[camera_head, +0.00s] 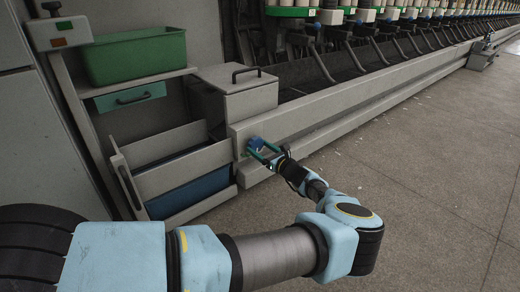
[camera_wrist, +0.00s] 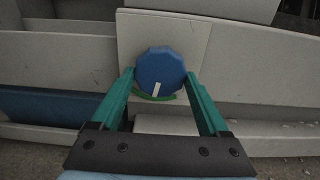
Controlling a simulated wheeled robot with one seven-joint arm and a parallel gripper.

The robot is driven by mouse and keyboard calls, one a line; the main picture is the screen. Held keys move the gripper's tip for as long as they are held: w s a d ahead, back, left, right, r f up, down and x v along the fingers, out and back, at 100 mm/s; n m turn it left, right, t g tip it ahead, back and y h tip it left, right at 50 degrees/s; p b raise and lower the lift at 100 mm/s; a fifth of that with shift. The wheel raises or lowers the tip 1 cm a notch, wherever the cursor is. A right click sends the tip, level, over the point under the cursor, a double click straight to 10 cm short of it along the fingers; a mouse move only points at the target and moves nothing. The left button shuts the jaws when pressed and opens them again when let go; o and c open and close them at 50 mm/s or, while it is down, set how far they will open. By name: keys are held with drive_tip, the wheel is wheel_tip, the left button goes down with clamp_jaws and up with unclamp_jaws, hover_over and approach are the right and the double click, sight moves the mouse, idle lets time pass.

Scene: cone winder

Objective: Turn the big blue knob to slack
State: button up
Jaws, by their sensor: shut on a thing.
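The big blue knob (camera_wrist: 160,70) sits on a pale square plate (camera_wrist: 136,32) on the machine's low front beam. It has a white pointer mark, which points down and slightly left in the wrist view. A green arc (camera_wrist: 158,98) shows on the plate just below the knob. In the head view the knob (camera_head: 256,143) is small and partly covered by the fingers. My gripper (camera_wrist: 160,76) reaches the knob, with one green finger at its left side and one at its right, shut on it. Any lettering on the plate is too small to read.
A green bin (camera_head: 135,56) stands on a shelf to the left, above a drawer with a blue container (camera_head: 188,190). A grey box (camera_head: 238,92) with a handle stands above the knob. The long beam (camera_head: 340,105) runs off right. The floor (camera_head: 430,150) there is open.

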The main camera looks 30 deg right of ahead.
drive_tip(key=shift+n, duration=0.3)
drive_tip(key=n, duration=0.4)
drive_tip(key=shift+n, duration=0.3)
drive_tip(key=n, duration=0.4)
drive_tip(key=shift+d+n, duration=0.1)
drive_tip(key=shift+n, duration=0.2)
drive_tip(key=n+b, duration=0.1)
drive_tip(key=n, duration=0.4)
drive_tip(key=shift+r+n+b, duration=0.1)
drive_tip(key=shift+n+b, duration=0.7)
drive_tip(key=shift+n, duration=1.7)
drive_tip(key=o, duration=1.2)
drive_tip(key=shift+o, duration=0.2)
